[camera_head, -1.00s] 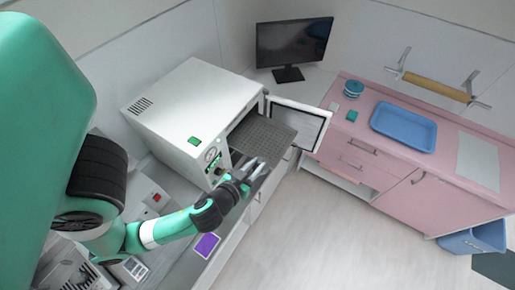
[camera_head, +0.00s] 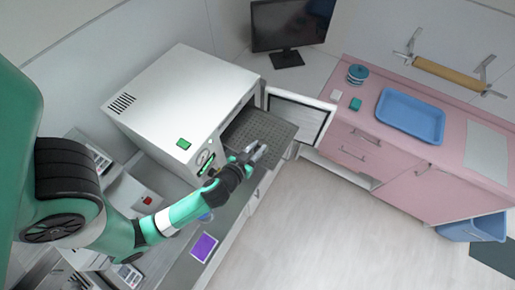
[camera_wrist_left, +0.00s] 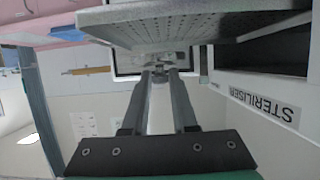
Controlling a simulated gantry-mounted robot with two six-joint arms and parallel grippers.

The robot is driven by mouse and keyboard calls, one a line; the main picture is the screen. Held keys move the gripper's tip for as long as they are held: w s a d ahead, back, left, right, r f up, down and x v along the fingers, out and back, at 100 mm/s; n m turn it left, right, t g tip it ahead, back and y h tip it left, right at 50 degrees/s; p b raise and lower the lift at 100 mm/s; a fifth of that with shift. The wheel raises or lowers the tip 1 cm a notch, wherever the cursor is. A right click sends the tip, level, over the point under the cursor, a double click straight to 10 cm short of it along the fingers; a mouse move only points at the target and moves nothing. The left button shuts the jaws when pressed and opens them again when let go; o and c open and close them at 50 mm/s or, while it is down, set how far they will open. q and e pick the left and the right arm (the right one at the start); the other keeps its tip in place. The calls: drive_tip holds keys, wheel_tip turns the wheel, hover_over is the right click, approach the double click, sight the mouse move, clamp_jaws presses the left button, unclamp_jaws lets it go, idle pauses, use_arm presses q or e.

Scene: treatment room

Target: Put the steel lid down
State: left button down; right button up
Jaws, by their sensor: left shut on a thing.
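My left gripper (camera_head: 260,152) is at the near edge of the perforated grey tray (camera_head: 262,132), which sticks out of the steriliser. In the left wrist view the gripper's fingers (camera_wrist_left: 158,78) are closed together at their tips. A small grey metallic piece, which looks like the steel lid (camera_wrist_left: 152,58), shows at the fingertips. Most of it is hidden, and its tilt cannot be told. The perforated tray also fills the top of that view (camera_wrist_left: 200,20), close to the fingers. I cannot tell whether lid and tray touch. My right gripper is out of view.
The white steriliser (camera_head: 170,85) stands open, its door (camera_head: 300,115) swung out beside the tray. A purple-faced item (camera_head: 204,247) lies on the grey counter. A blue tray (camera_head: 410,115) and a striped blue container (camera_head: 357,74) stand on the pink counter.

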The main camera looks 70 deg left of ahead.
use_arm(q)
drive_tip(key=f+b, duration=0.1)
drive_tip(key=a+f+b, duration=0.1)
drive_tip(key=f, duration=0.1)
drive_tip(key=f+b, duration=0.1)
drive_tip(key=f, duration=0.1)
drive_tip(key=shift+w+a+f+b, duration=0.15)
drive_tip(key=shift+w+a+b, duration=0.15)
drive_tip(key=shift+b, duration=0.1)
drive_tip(key=shift+d, duration=0.1)
drive_tip(key=shift+r, duration=0.2)
drive_tip(key=shift+f, duration=0.2)
drive_tip(key=c, duration=0.7)
unclamp_jaws()
drive_tip(key=shift+r, duration=0.1)
